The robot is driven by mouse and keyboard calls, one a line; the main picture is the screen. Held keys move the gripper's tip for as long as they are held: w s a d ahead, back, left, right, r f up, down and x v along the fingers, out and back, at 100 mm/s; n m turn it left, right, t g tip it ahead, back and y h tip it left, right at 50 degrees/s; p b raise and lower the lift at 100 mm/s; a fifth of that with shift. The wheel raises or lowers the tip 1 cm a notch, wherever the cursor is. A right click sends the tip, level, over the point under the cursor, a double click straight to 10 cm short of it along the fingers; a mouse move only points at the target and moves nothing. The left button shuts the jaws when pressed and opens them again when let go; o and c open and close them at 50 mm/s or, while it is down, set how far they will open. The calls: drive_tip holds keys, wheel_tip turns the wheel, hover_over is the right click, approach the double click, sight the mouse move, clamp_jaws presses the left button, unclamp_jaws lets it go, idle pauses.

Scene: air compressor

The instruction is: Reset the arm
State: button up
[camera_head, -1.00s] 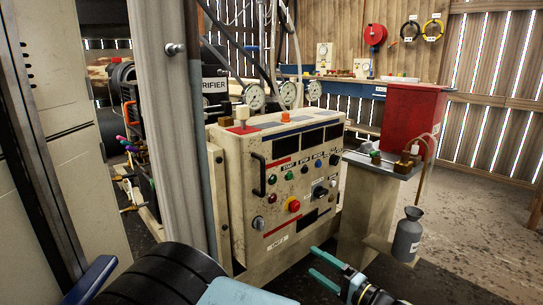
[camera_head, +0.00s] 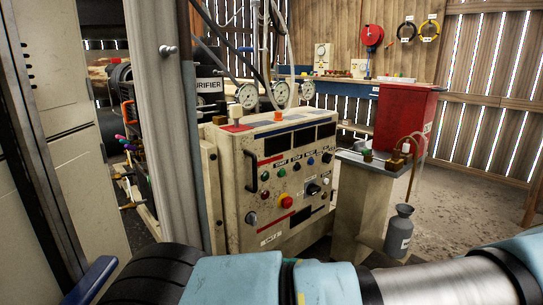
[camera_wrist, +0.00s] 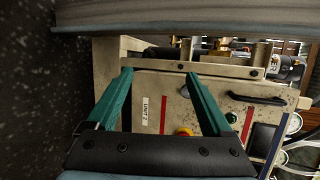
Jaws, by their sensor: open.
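My gripper (camera_wrist: 160,75) is open in the wrist view, its two teal fingers apart with nothing between them. In the head view my arm stretches across the bottom edge and my gripper is out of frame. The control panel (camera_head: 262,215) stands upright in the middle, with a red button (camera_head: 287,202), a black knob (camera_head: 313,188) and a black handle (camera_head: 251,172).
A grey post (camera_head: 160,100) stands close on the left. Gauges (camera_head: 279,93) rise behind the panel. Open floor (camera_head: 465,205) lies at the right.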

drive_tip(key=s+a+r+n+g+h, duration=0.35)
drive_tip(key=a+g+h, duration=0.2)
drive_tip(key=g, duration=0.25)
drive_tip(key=a+r+n+t+h, duration=0.1)
drive_tip(key=a+r+h, duration=0.25)
drive_tip(key=r, duration=0.45)
drive_tip(key=a+r+n+t+h, duration=0.1)
drive_tip(key=a+r+n+h, duration=0.2)
drive_tip(key=r, duration=0.4)
wheel_tip(320, 180, up, 24)
drive_tip(key=m+h+p, duration=0.1)
drive_tip(key=p, duration=2.3)
drive_tip(key=shift+w+r+t, duration=0.15)
drive_tip(key=shift+r+t, duration=0.1)
drive_tip(key=shift+t, duration=0.05)
drive_tip(key=shift+d+m, duration=0.1)
drive_tip(key=shift+m, duration=0.15)
